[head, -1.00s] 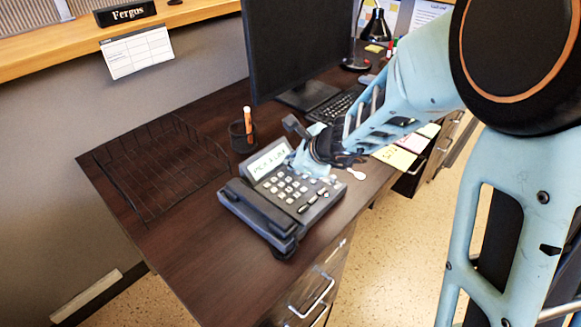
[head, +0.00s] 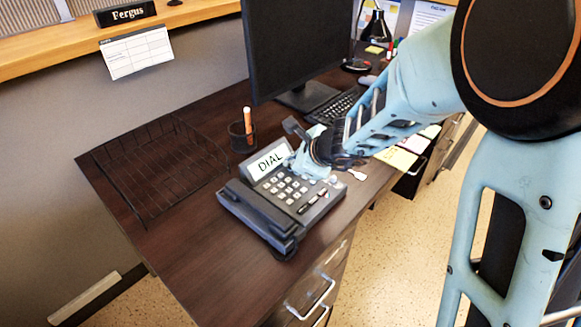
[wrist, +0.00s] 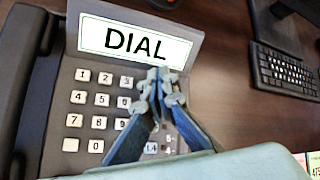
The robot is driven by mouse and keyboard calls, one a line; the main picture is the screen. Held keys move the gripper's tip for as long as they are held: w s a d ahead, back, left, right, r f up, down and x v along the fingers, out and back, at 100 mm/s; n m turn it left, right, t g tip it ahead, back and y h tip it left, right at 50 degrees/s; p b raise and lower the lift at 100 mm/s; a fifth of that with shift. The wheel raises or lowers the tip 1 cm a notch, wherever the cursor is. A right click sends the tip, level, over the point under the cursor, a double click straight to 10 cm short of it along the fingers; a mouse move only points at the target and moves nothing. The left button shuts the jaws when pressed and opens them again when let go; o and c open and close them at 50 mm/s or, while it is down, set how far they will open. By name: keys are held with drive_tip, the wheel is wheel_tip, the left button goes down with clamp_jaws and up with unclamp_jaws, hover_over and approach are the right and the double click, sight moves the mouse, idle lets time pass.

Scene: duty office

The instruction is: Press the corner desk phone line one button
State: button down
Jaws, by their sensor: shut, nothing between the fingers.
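The corner desk phone (head: 285,205) stands on the dark wooden desk, its handset (head: 258,218) in place along the left side. Its tilted screen reads "DIAL" in the head view and in the wrist view (wrist: 135,42). The number keys (wrist: 99,99) show left of my fingers. My gripper (wrist: 160,75) is shut and empty, its fingertips over the upper right of the keypad, just below the screen. It also shows in the head view (head: 296,160). The fingers cover part of the keys and the line button area; I cannot tell which button lies under the tips, or whether they touch.
A black wire tray (head: 160,170) lies on the left of the desk. A pen cup (head: 241,138) stands behind the phone. The monitor (head: 298,50) and keyboard (wrist: 285,70) are behind and to the right. Sticky notes (head: 397,157) lie at the desk's right edge.

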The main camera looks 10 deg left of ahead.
drive_tip(key=shift+r+p, duration=0.6)
drive_tip(key=shift+r, duration=0.15)
wheel_tip(320, 180, up, 5)
drive_tip(key=p, duration=0.4)
